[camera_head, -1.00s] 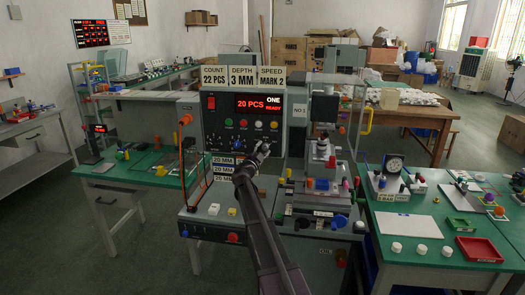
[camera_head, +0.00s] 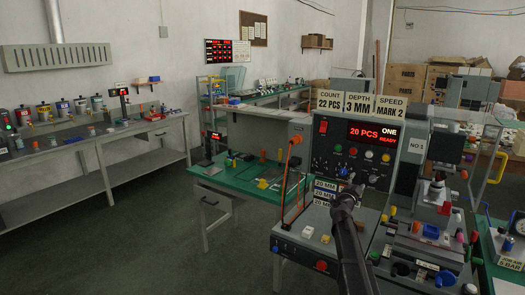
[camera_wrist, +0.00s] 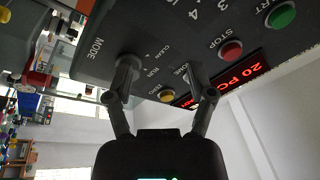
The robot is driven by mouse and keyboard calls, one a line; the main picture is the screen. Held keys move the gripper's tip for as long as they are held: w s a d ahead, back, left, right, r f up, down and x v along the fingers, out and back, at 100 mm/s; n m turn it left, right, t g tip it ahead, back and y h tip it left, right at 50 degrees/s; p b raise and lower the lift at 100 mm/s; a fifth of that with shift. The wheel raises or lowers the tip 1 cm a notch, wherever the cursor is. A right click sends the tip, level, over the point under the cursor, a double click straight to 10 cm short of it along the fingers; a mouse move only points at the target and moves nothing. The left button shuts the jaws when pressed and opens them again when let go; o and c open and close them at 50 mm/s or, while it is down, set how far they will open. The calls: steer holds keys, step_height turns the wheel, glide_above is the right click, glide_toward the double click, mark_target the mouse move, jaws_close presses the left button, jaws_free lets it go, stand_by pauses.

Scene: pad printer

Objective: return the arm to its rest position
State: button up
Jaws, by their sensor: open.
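My gripper (camera_head: 350,188) is in front of the lower part of the pad printer's control panel (camera_head: 326,150), at the end of my raised dark arm. In the wrist view my gripper (camera_wrist: 163,82) is open, with its two fingers spread and nothing held between them. The panel (camera_wrist: 150,45) fills the top of that view, tilted, with MODE, CLEAN and RUN lettering. The left fingertip overlaps a grey knob area beside MODE; I cannot tell whether they touch. The display (camera_head: 373,134) reads 20 PCS, ONE, READY.
The printer's pad unit (camera_head: 440,190) stands right of my arm. A green-topped table (camera_head: 235,183) is behind and left of the printer. A grey bench (camera_head: 85,140) with several ink pots runs along the left wall. The floor (camera_head: 130,235) at the left is clear.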

steer(key=s+a+f+n+g+y+p, duration=0.1)
steer(key=s+a+f+n+y+p, duration=0.2)
steer(key=a+n+y, duration=0.5)
steer(key=s+a+f+n+g+y, duration=0.15)
steer(key=s+a+n+y, duration=0.35)
steer(key=a, duration=0.5)
steer(key=s+a+f+n+g+y+p, duration=0.1)
steer(key=s+a+f+g, duration=0.2)
steer(key=s, duration=0.3)
steer(key=s+a+f+n+g+y+p, duration=0.1)
steer(key=s+a+f+n+g+p, duration=0.1)
steer(key=s+f+g, duration=0.3)
steer(key=s+f+g+h+p, duration=0.1)
steer(key=s+g, duration=0.2)
steer(key=s, duration=0.8)
steer(key=s+d+g+h+p, duration=0.1)
steer(key=s+g, duration=0.2)
steer(key=s, duration=0.8)
steer(key=shift+d+f+n+h, duration=0.25)
steer(key=shift+f+n+h, duration=0.05)
steer(key=shift+f+h, duration=0.1)
